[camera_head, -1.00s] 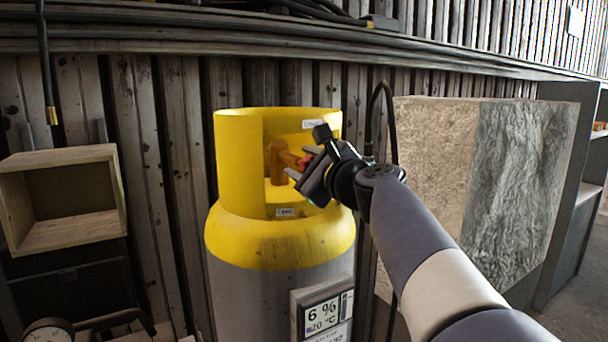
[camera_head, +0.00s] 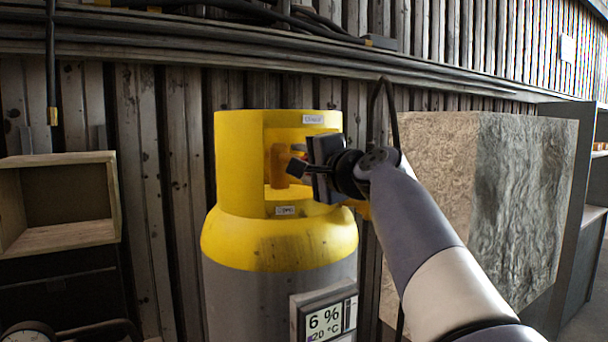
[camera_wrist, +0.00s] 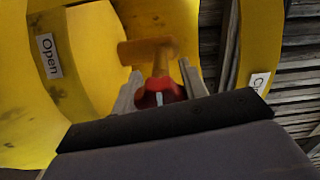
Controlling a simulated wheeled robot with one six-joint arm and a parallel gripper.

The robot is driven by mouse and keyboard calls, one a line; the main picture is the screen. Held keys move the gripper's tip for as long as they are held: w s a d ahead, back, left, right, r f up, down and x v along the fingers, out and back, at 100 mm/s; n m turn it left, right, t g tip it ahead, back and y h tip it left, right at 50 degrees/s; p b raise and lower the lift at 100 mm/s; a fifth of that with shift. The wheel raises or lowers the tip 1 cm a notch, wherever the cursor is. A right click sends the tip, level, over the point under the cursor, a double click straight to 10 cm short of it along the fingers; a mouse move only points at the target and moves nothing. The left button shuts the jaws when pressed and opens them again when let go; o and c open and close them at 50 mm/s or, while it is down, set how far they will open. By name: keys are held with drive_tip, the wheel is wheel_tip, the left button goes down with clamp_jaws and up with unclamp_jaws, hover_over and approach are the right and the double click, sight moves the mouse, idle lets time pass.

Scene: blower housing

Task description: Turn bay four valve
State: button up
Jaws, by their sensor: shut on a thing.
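The valve (camera_head: 278,165) is an orange-brown body inside the cut-out yellow collar (camera_head: 237,160) of a grey cylinder (camera_head: 245,300). Its red handle (camera_wrist: 165,92) shows in the wrist view, with the brown body (camera_wrist: 147,50) behind it. My gripper (camera_head: 300,168) reaches in from the right. In the wrist view its two pale fingers (camera_wrist: 160,88) stand on either side of the red handle, shut on it. In the head view my gripper hides the handle. An "Open" label (camera_wrist: 49,56) is at the left in the wrist view; a partly cut-off label (camera_wrist: 260,82) is at the right.
A display (camera_head: 325,318) on the cylinder reads 6 % and 20 °C. A wooden box (camera_head: 60,235) stands at the left, and a large stone-textured block (camera_head: 520,200) at the right behind my arm. A ribbed wall with cables (camera_head: 160,150) is close behind.

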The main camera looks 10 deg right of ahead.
drive_tip(key=shift+f+n+b, duration=0.2)
drive_tip(key=shift+n+b, duration=0.85)
drive_tip(key=shift+n, duration=0.85)
drive_tip(key=o, duration=1)
drive_tip(key=shift+r, duration=0.1)
drive_tip(key=shift+c, duration=0.2)
drive_tip(key=b+v, duration=0.1)
drive_tip(key=v, duration=0.9)
drive_tip(key=shift+s+b, duration=0.3)
drive_tip(key=shift+s, duration=0.05)
drive_tip(key=shift+d, duration=0.1)
